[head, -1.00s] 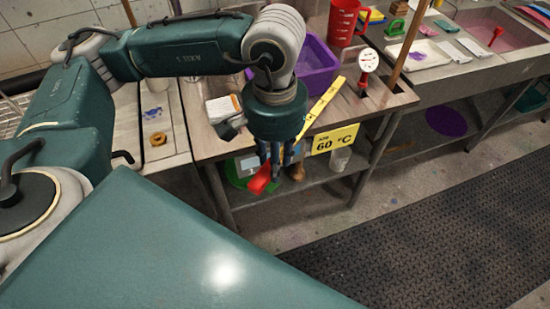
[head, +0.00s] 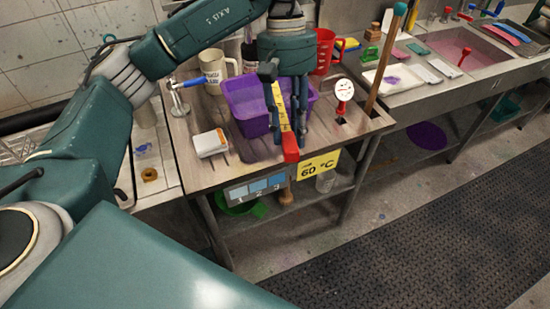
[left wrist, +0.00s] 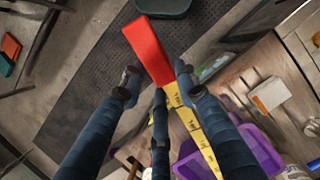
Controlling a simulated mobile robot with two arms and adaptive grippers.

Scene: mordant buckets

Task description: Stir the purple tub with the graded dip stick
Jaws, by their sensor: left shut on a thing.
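The graded dip stick (head: 279,103) is a yellow strip with dark marks and a red end (head: 291,150). My left gripper (head: 287,130) is shut on it near the red end, in front of the purple tub. The left wrist view shows the red end (left wrist: 148,48) by the fingertips (left wrist: 158,80) and the yellow strip (left wrist: 196,125) running past the fingers towards the tub. The purple tub (head: 246,118) stands on the wooden bench, partly hidden by my gripper. It also shows in the left wrist view (left wrist: 262,152). My right gripper is out of view.
On the bench (head: 200,172) are a white box (head: 211,143), a beige mug (head: 215,68), a red jug (head: 325,52), a dial thermometer (head: 344,92) and an upright wooden pole (head: 388,65). A yellow 60 °C sign (head: 319,166) hangs at the front edge.

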